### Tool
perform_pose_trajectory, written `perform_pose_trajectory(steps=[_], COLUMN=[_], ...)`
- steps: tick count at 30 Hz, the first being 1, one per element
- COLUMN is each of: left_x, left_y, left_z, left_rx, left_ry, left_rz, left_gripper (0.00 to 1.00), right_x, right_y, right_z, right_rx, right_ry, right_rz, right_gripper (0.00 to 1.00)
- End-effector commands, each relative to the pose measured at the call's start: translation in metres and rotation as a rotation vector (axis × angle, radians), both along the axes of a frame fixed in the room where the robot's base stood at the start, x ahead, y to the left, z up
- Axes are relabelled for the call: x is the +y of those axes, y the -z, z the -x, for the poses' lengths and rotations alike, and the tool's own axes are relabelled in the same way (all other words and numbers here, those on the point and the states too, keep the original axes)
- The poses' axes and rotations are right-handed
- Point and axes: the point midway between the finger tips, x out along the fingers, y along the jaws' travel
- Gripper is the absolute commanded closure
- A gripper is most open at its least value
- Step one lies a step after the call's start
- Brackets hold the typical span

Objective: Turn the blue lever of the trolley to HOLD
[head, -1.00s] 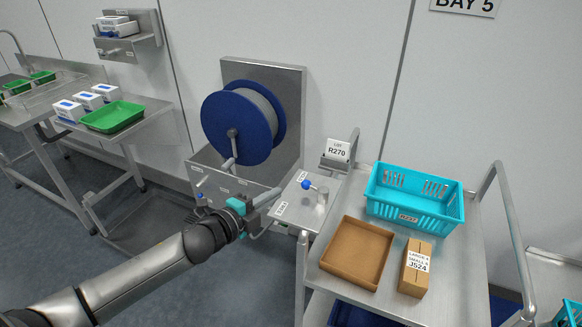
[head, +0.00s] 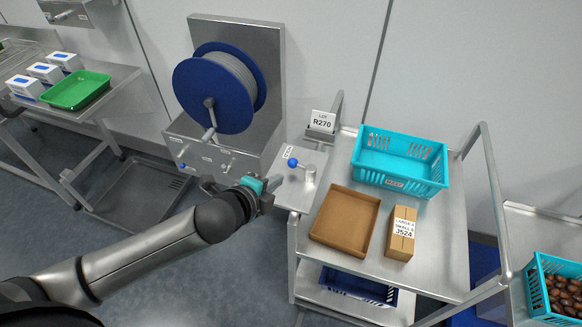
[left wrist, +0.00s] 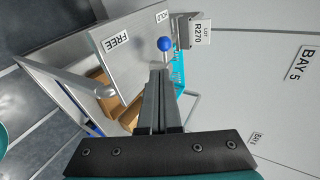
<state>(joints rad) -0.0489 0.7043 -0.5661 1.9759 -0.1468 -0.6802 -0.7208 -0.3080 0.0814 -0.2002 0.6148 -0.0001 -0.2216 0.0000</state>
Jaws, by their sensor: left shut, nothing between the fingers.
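The blue lever's knob (head: 293,162) is on the trolley's left side plate, joined to a short grey post (head: 310,173). The knob also shows in the left wrist view (left wrist: 164,44), where the HOLD label (left wrist: 162,17) is partly cut by the plate's edge and the FREE label (left wrist: 116,41) lies to the left. The knob appears nearer HOLD than FREE; its exact setting I cannot tell. My left gripper (head: 277,181) is shut and empty, just left of the lever and below the knob in the head view. Contact is unclear. My right gripper is out of view.
The trolley (head: 440,255) carries a turquoise crate (head: 400,178), a brown tray (head: 345,191) and a carton (head: 401,233). The LOT R270 sign (head: 322,122) stands behind the lever. A blue hose reel (head: 215,92) is on the wall unit at left.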

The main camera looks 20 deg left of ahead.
Motion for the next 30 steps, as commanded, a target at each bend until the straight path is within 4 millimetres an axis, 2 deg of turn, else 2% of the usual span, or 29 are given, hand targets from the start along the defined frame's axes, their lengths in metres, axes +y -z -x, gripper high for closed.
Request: perform_pose_trajectory(steps=[9,15,21,30], left_x=[-0.008,-0.012,-0.015,-0.015], left_y=[0.025,0.031,0.035,0.035], left_z=[-0.041,-0.063,-0.074,-0.076], left_rx=[-0.002,-0.001,0.0,0.0], left_ry=[-0.001,0.0,0.001,0.001], left_rz=[0.001,0.0,0.001,0.0], left_gripper=[1.0,1.0,1.0,1.0], right_x=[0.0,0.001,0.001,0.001], right_y=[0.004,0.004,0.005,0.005], right_z=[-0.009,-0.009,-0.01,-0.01], right_rx=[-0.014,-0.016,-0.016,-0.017], right_ry=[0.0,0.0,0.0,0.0], right_rz=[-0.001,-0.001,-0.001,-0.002], right_gripper=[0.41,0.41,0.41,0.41])
